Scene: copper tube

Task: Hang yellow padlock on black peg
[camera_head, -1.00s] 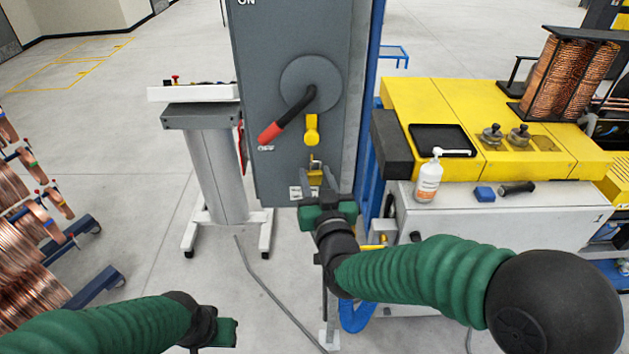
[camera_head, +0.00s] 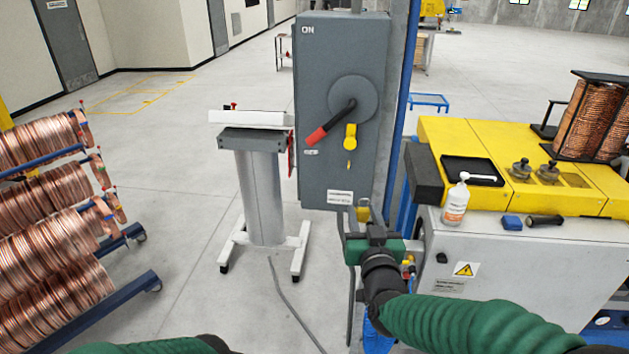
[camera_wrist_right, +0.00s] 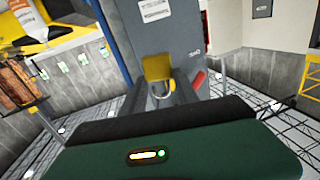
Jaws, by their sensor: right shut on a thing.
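The yellow padlock (camera_head: 363,213) is between the fingertips of my right gripper (camera_head: 364,222), near the lower right edge of the grey switch cabinet (camera_head: 320,175) in the head view. In the right wrist view the padlock (camera_wrist_right: 157,67) shows its yellow body between the fingers, with its metal shackle (camera_wrist_right: 163,94) toward the palm. The right gripper is shut on it. I cannot make out the black peg clearly. Only green and dark parts of my left arm show at the bottom edge; its gripper is out of view.
The cabinet carries a red-tipped black lever (camera_head: 330,123) and a yellow tab (camera_head: 350,137). A blue post (camera_head: 403,100) stands beside it. A yellow-topped machine (camera_head: 465,135) with a white bottle (camera_head: 455,203) is at right. Copper coils (camera_head: 45,205) are at left.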

